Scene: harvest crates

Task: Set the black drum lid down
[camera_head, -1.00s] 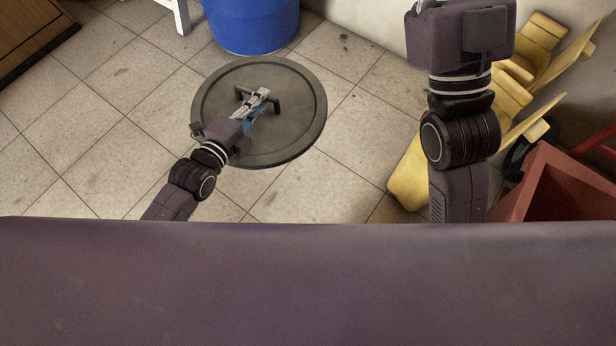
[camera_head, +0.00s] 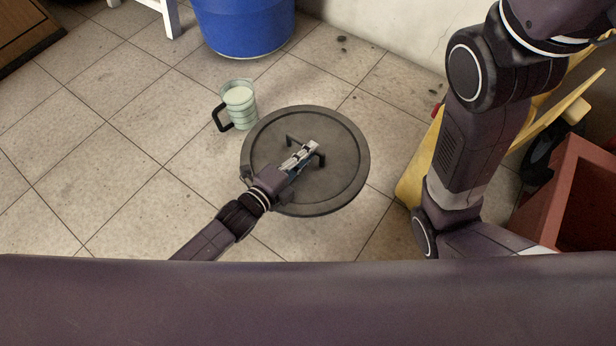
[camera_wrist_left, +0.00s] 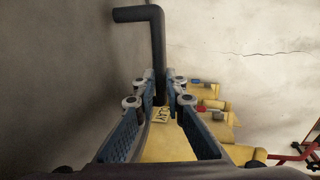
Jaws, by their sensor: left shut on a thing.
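In the left wrist view, the fingers (camera_wrist_left: 160,88) close around the black handle (camera_wrist_left: 157,40), with a grey surface, likely the lid (camera_wrist_left: 55,70), filling the left. I cannot tell whether the lid touches the floor. My right arm crosses the right of the head view, with its gripper out of frame.
A pale green jug (camera_head: 240,103) with a black handle stands on the tiles close to the lid's upper left. A blue drum (camera_head: 245,28) is at the back. Yellow objects (camera_head: 413,175) and a red-brown crate (camera_head: 550,200) are right. Floor at left is clear.

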